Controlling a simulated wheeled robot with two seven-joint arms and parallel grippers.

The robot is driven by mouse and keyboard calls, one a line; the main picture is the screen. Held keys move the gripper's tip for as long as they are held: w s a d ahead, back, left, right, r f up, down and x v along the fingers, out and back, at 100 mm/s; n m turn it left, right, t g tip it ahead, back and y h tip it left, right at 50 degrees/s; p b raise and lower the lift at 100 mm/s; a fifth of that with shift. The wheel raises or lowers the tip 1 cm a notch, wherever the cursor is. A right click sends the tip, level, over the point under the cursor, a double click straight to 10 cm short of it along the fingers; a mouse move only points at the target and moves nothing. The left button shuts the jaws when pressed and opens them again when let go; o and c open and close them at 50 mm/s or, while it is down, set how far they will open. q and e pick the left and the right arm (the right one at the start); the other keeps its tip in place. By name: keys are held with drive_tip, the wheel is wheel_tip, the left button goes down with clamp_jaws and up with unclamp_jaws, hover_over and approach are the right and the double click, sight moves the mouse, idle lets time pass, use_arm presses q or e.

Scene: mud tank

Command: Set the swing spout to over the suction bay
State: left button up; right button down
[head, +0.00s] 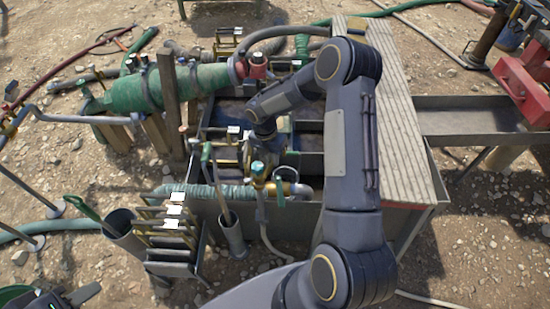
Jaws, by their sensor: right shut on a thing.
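The mud tank (312,208) is an open dark metal box with inner walls that split it into bays. My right arm reaches over it from the bottom, and my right gripper (266,150) points down among pipes and brassy fittings at its middle. It is shut on what seems to be the swing spout (282,135), mostly hidden by my wrist. I cannot tell which bay the spout's mouth is over, nor which bay is the suction bay. My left gripper (68,297) is partly in view at the bottom left corner, away from the tank, its jaws unclear.
A plank walkway (402,120) covers the tank's right side, with a metal trough (470,118) beyond it. A green wrapped pipe (165,88) lies at the left. A tool rack (170,245) and a tube holder (232,238) stand at the front. Hoses cross the gravel.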

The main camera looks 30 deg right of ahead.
drive_tip(key=shift+w+a, duration=0.1)
idle(0.4)
drive_tip(key=c, duration=1.4)
unclamp_jaws()
drive_tip(key=shift+o, duration=0.2)
wheel_tip(320, 180, up, 8)
drive_tip(key=w, duration=0.1)
drive_tip(key=shift+a+f+p, duration=0.15)
drive_tip(key=shift+a+p, duration=0.15)
drive_tip(key=shift+p, duration=0.1)
